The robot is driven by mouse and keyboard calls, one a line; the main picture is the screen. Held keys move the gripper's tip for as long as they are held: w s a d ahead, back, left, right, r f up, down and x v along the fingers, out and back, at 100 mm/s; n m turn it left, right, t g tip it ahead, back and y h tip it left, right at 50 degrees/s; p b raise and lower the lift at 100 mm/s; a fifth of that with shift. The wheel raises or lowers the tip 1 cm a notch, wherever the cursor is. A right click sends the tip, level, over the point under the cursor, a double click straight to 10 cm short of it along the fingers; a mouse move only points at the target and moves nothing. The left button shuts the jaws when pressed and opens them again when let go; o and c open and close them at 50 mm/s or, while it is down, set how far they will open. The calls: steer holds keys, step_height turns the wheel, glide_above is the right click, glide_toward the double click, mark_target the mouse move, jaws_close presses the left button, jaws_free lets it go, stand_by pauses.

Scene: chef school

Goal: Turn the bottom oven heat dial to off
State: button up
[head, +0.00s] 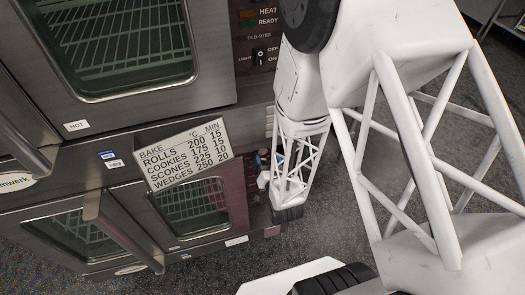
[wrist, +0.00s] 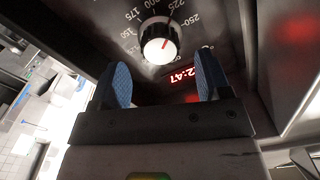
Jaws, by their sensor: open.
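The heat dial (wrist: 158,42) is a round white-faced knob with a dark grip and a red mark. Numbers from 150 to 250 ring it on the dark panel, and the red mark seems to point towards the 225 and 250 side. My gripper (wrist: 162,76) is open, with a blue-padded finger on each side and nothing between them. The dial shows just beyond the fingertips, apparently not held. In the head view, my gripper (head: 264,168) is at the control panel of the bottom oven (head: 190,207), where my arm hides the dial.
A red digital display (wrist: 182,74) is just below the dial. The top oven (head: 120,45) stands above, with a light switch (head: 265,56) on its panel. A baking chart (head: 184,156) hangs left of my gripper. Open floor (head: 335,215) lies right of the ovens.

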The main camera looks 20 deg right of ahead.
mark_target(263, 152)
steer(key=shift+w, duration=2.2)
steer(key=c, duration=0.7)
